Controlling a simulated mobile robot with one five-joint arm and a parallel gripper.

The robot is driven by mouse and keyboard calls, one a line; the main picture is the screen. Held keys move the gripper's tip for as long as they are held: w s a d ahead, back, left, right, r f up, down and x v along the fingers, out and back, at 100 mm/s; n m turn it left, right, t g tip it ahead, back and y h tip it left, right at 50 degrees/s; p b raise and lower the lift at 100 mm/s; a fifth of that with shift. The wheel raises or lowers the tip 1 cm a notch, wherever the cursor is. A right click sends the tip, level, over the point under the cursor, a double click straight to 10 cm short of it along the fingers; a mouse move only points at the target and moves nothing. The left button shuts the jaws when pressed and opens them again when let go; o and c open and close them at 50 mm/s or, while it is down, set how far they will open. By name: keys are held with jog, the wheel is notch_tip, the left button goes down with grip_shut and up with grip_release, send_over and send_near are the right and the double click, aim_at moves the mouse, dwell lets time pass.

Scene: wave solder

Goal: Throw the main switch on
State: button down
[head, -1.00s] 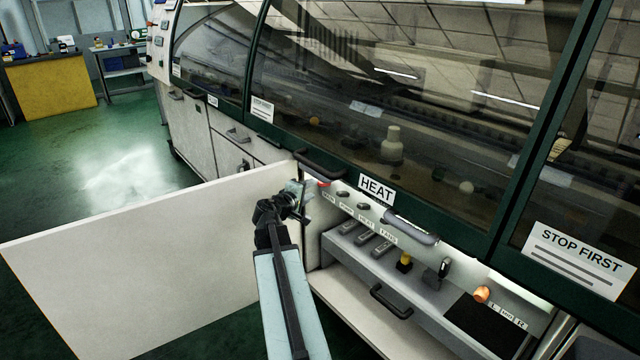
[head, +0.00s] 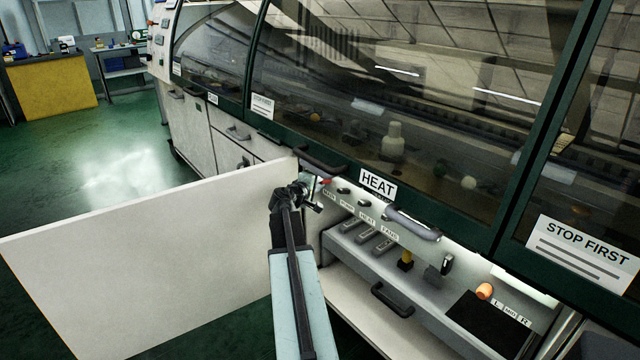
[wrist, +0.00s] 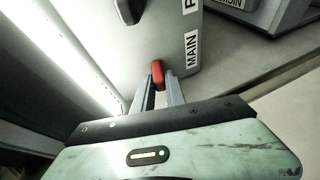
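The main switch is a red handle (wrist: 158,73) on the grey panel beside a label (wrist: 192,48) reading MAIN. It also shows small in the head view (head: 326,181), at the left end of the row of switches. My gripper (wrist: 159,82) reaches the panel with one finger on each side of the red handle. The handle sits between the fingertips and about fills the gap. I cannot tell whether the fingers press on it. In the head view my gripper (head: 310,190) is small and dark beside the handle.
A white panel door (head: 150,250) stands open on the left. Further dark switches (head: 362,202) lie right of the red one. A shelf with a yellow-topped item (head: 406,258) is below. Green floor is clear at left.

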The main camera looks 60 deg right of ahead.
jog(key=shift+r+p, duration=0.5)
jog(key=shift+p, duration=0.45)
jog(key=shift+d+y+p, duration=0.1)
jog(key=shift+y+p, duration=0.5)
jog(key=shift+p, duration=0.35)
jog(key=shift+f, duration=0.2)
jog(key=c, duration=1.4)
grip_release()
jog(key=shift+o, duration=0.2)
jog(key=p+v, duration=0.2)
jog(key=v, duration=0.5)
jog(key=shift+a+r+p, duration=0.2)
jog(key=shift+a+p, duration=0.1)
jog(key=shift+a, duration=0.05)
